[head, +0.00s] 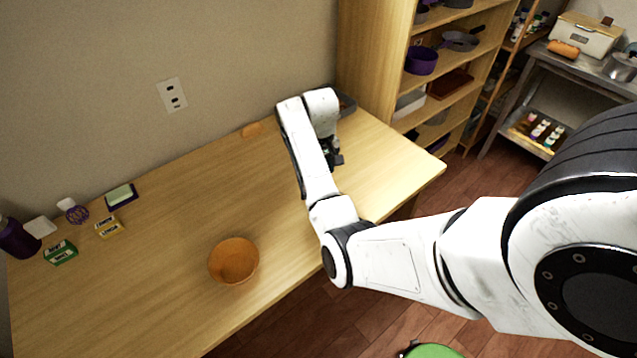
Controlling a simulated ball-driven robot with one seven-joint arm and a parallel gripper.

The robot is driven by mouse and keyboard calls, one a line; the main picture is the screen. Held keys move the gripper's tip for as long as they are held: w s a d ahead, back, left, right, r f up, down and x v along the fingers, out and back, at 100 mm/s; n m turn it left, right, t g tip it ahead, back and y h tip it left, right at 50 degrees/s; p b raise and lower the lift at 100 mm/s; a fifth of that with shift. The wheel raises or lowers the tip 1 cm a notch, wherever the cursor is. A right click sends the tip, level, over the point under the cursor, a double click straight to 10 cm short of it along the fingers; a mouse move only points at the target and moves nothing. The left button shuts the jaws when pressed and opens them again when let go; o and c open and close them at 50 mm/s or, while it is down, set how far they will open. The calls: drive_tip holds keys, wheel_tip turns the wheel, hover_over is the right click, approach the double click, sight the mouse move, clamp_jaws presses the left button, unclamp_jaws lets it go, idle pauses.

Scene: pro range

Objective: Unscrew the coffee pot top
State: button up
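My gripper (334,154) is a small dark shape at the end of my white arm, over the right part of the wooden table (190,210). It points down and is partly covered by my arm. Its fingers are too small and hidden to tell whether they are open or shut, or whether they hold anything. I cannot make out a coffee pot or its top. A dark grey object (347,104) shows partly behind my wrist at the table's back right; I cannot tell what it is.
An orange bowl (234,261) stands near the table's front edge. Small boxes (61,252) and a purple container (17,238) sit at the left end. A wooden shelf (375,45) rises behind the right end. The table's middle is clear.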

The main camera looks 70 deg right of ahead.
drive_tip(key=shift+r, duration=0.1)
idle(0.3)
drive_tip(key=shift+r, duration=2.1)
